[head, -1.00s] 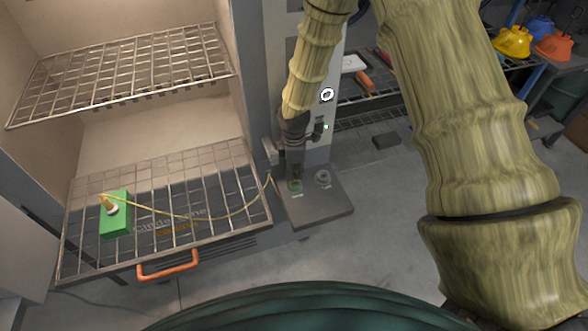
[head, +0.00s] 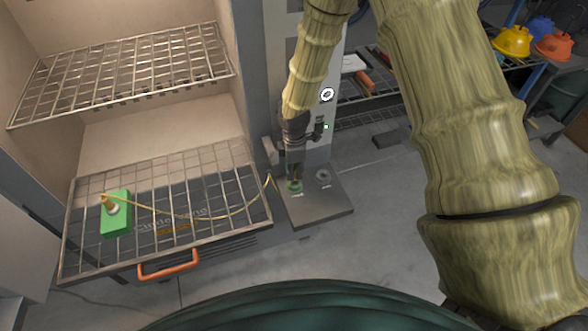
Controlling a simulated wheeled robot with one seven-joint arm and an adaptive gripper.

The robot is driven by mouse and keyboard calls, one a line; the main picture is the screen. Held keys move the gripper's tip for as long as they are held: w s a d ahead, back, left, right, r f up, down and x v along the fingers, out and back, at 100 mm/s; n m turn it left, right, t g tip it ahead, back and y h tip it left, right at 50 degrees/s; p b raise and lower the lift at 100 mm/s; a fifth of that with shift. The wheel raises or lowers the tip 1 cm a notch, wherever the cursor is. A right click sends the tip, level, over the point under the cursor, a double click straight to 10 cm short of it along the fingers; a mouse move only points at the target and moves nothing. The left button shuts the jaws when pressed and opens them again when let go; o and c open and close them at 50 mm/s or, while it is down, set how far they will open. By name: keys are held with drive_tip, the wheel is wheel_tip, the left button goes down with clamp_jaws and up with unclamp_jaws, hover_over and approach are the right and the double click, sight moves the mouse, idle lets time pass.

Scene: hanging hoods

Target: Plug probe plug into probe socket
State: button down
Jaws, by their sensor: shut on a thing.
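My gripper (head: 294,172) is at the end of the arm that hangs down beside the oven, pointing down just above the green-ringed socket (head: 295,187). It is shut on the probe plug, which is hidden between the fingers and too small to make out. A thin yellow cable (head: 225,216) runs from a probe (head: 109,204) in a green block (head: 117,222) to the gripper area. The socket sits on a dark grey panel (head: 318,211). I cannot tell whether the plug is inside the socket or just over it.
A second, grey socket (head: 323,176) lies to the right on the same panel. The pulled-out wire rack (head: 90,259) with the green block is to the left, above an orange handle (head: 168,264). A shelf with coloured hoods (head: 512,42) stands at the back right.

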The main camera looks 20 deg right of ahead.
drive_tip(key=shift+f+b, duration=0.7)
drive_tip(key=shift+f, duration=1)
idle(0.7)
drive_tip(key=c, duration=1.2)
unclamp_jaws()
drive_tip(key=shift+c, duration=0.2)
drive_tip(key=shift+r, duration=0.1)
wheel_tip(320, 180, up, 12)
drive_tip(key=shift+f, duration=0.1)
drive_tip(key=shift+a, duration=0.1)
